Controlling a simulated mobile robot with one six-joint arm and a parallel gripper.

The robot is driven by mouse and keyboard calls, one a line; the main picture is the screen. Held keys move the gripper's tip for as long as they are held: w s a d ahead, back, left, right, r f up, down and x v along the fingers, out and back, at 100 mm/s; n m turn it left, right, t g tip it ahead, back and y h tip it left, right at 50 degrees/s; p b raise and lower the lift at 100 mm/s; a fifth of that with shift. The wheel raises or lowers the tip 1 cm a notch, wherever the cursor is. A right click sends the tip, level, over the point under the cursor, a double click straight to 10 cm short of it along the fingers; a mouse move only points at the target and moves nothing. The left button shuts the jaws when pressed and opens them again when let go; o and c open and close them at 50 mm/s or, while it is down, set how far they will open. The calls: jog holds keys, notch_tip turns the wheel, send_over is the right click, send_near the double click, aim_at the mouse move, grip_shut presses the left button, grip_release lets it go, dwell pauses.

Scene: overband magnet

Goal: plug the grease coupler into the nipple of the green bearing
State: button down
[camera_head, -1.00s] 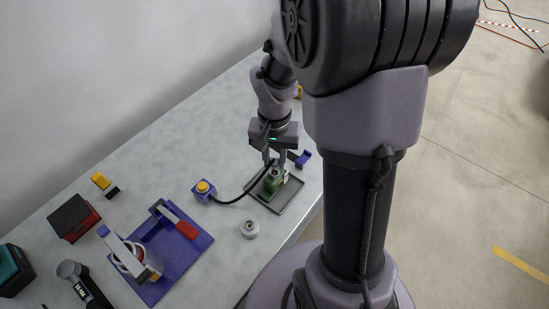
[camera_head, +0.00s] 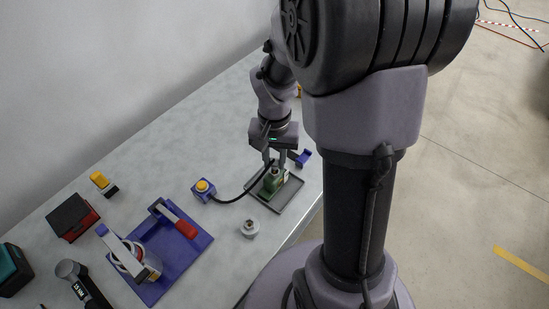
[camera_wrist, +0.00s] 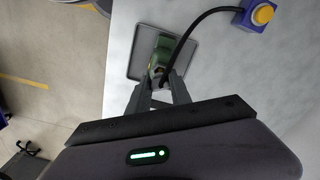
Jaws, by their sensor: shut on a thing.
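The green bearing (camera_head: 271,184) stands in a shallow grey tray (camera_head: 290,199) on the bench. It also shows in the wrist view (camera_wrist: 165,46), partly hidden behind my fingers. My gripper (camera_head: 275,165) is right above the bearing, with its fingers pointing down. It is shut on the grease coupler, which is mostly hidden between the fingertips; the black hose (camera_head: 238,197) runs from there to a blue box with a yellow button (camera_head: 203,188). In the wrist view my fingertips (camera_wrist: 158,78) meet at the bearing's near edge. The nipple is hidden, so I cannot tell whether the coupler touches it.
A small blue holder (camera_head: 303,157) stands just behind the tray. A round grey-white part (camera_head: 250,228) lies in front of it. A blue board with a red-handled tool (camera_head: 180,250) and several boxes lie to the left. The bench between is clear.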

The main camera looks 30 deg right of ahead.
jog(key=shift+f+b, duration=0.7)
jog(key=shift+f, duration=0.2)
jog(key=c, duration=1.1)
grip_release()
notch_tip(320, 180, up, 17)
jog(key=p, duration=0.7)
jog(key=shift+r, duration=0.2)
jog(key=s+a+r+n+t+y+b, duration=0.1)
jog(key=s+a+r+t+b, duration=0.1)
jog(key=s+a, duration=0.3)
jog(key=s+a+r+n+t+y+b, duration=0.1)
jog(key=s+a+n+t+b, duration=0.1)
jog(key=s+a, duration=0.4)
jog(key=a+t, duration=0.1)
jog(key=a, duration=0.2)
jog(key=shift+s+a+r+n+t, duration=0.2)
jog(key=shift+a+r+n+t, duration=0.1)
jog(key=shift+r+t, duration=0.1)
